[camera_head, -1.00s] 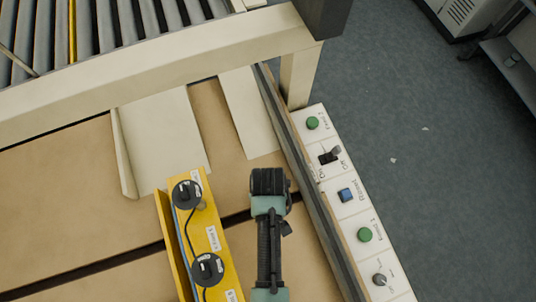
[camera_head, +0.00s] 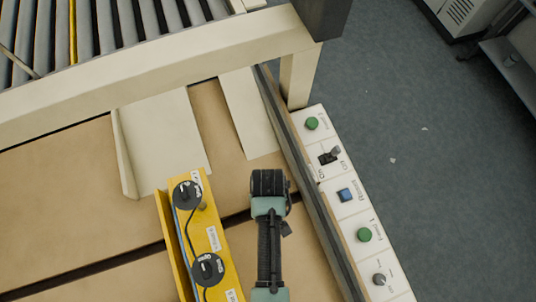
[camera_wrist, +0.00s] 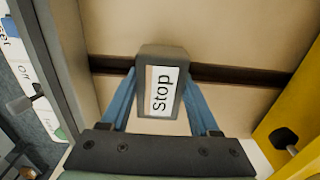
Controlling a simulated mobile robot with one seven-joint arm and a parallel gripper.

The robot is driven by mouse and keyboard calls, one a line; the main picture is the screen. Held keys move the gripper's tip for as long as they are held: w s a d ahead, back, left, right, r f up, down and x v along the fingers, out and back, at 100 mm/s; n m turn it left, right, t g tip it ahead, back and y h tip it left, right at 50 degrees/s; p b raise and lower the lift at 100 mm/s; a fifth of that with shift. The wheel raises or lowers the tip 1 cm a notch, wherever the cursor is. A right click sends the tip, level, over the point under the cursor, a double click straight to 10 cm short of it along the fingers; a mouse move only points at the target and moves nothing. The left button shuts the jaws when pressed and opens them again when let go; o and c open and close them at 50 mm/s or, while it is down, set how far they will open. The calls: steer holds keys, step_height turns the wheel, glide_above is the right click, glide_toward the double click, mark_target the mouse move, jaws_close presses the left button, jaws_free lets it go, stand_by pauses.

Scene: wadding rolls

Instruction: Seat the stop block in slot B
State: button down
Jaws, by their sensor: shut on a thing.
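The stop block (camera_wrist: 178,58) is a dark grey block with a white label reading "Stop". In the wrist view, my gripper (camera_wrist: 160,84) has its two blue fingers on either side of the block, shut on it. The block is held above the tan table, apart from the yellow rail. The yellow rail (camera_head: 222,262) is left of my arm in the head view, with white labels too small to read surely. It also shows at the right of the wrist view (camera_wrist: 308,112), with a dark opening. My arm hides the block and fingers in the head view. I cannot tell which opening is slot B.
Black round knobs (camera_head: 186,195) with a cable stand on the rail. A control panel (camera_head: 350,207) with green and blue buttons and switches runs along the table's right edge. A cream frame beam (camera_head: 150,72) and grey rollers (camera_head: 88,30) lie beyond. Bare tan table (camera_head: 70,190) lies left.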

steer(key=shift+f, duration=0.85)
stand_by(1.5)
steer(key=shift+c, duration=0.2)
jaws_free()
